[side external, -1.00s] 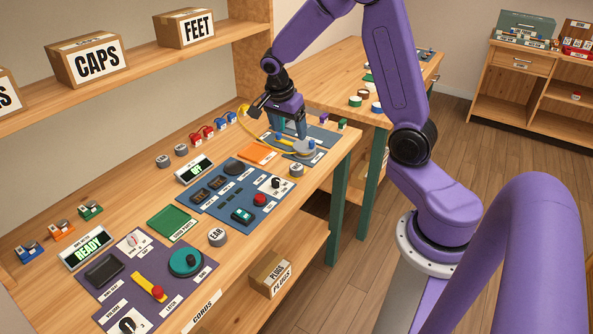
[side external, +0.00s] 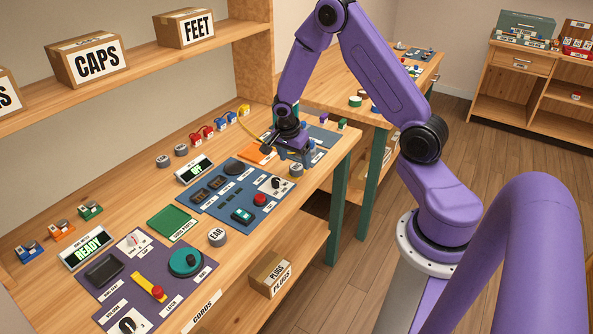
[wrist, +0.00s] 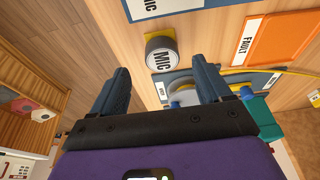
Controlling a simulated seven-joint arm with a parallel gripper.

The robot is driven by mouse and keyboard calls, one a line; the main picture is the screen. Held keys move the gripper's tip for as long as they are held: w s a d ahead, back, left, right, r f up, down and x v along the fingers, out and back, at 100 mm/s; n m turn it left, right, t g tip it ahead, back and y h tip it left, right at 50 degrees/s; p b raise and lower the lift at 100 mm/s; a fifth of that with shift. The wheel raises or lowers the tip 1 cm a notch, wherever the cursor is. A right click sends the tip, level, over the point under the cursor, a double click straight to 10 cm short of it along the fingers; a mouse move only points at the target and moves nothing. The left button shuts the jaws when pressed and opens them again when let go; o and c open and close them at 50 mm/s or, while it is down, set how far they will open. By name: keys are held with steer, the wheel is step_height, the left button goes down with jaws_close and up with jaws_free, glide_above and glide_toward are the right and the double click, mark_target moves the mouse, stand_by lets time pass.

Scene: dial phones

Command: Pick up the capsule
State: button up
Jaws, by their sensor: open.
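The grey round capsule marked MIC (wrist: 160,52) lies on a yellow base in the wrist view, beyond my fingertips and between their lines. In the side external view the MIC capsule (side external: 296,170) sits on the bench near the front edge, just in front of my gripper (side external: 300,160). A second grey capsule marked EAR (side external: 217,237) stands farther left on the bench. In the wrist view my gripper (wrist: 160,82) is open, with its two blue-grey fingers wide apart and nothing held between them. The exact gap to the MIC capsule is unclear.
A pale round part (wrist: 182,94) shows partly hidden behind my gripper. An orange panel (wrist: 284,38) marked FAULT and a yellow cord (wrist: 270,72) are on the right. A blue board (side external: 235,190) with switches lies left of my gripper. The bench's front edge is close.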

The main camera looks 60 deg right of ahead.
mark_target(296, 166)
steer(key=shift+x, duration=1.75)
steer(key=shift+w, duration=0.15)
steer(key=shift+c, duration=0.2)
steer(key=c, duration=1.1)
steer(key=shift+r, duration=0.1)
